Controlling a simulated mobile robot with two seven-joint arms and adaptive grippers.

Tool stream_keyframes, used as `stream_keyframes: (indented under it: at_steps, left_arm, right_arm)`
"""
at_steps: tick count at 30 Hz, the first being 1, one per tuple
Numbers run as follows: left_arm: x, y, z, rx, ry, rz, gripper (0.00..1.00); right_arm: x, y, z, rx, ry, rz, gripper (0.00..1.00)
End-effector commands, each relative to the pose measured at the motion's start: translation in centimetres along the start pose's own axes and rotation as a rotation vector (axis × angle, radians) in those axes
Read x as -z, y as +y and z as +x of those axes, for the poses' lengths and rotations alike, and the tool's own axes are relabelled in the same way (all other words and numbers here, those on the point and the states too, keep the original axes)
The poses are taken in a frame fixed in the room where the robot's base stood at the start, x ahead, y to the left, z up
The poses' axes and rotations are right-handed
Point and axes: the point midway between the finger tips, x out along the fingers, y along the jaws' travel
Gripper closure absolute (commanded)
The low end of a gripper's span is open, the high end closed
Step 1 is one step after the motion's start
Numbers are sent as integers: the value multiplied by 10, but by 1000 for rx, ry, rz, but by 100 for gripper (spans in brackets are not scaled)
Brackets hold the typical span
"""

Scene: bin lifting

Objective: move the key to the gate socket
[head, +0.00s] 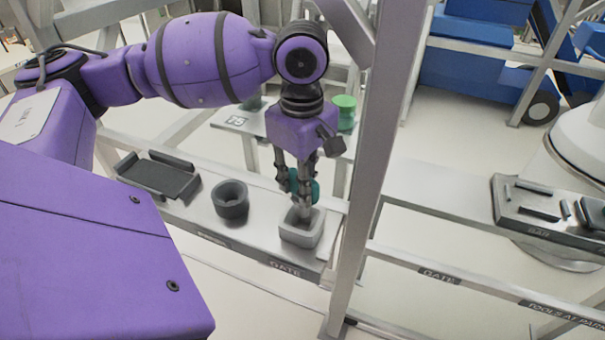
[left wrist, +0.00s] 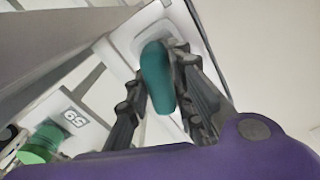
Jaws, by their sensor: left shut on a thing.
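My left gripper (head: 299,190) points down, shut on the key (head: 293,182). The key has a teal handle; the handle also shows between the fingers in the left wrist view (left wrist: 157,78). The gate socket (head: 300,233) is a light grey square block with an opening, near the front edge of the shelf above a "GATE" label. The gripper's tips are right over the socket. The key's lower end is hidden by the fingers and socket rim, so I cannot tell how deep it sits. My right gripper is out of view.
A dark round cup (head: 230,199) and a dark tray (head: 160,177) stand left of the socket on the shelf (head: 205,225). A metal post (head: 366,150) rises close to the right. A green-lidded jar (head: 344,110) is behind. A tray labelled "BAR" (head: 550,212) is far right.

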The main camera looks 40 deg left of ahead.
Motion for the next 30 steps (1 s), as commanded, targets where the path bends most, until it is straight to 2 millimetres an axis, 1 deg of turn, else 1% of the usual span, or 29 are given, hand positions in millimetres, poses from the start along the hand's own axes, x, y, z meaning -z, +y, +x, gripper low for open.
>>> stream_keyframes:
  at_steps: [9, 18, 23, 30]
  left_arm:
    - [0, 0, 0, 0, 0, 0, 100]
    - [0, 0, 0, 0, -1, 0, 100]
    - [0, 0, 1, 0, -1, 0, 100]
    - [0, 0, 4, -1, -1, 0, 100]
  right_arm:
    - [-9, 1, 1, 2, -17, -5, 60]
    - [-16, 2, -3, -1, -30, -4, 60]
    - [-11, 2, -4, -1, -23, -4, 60]
    - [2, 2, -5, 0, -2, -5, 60]
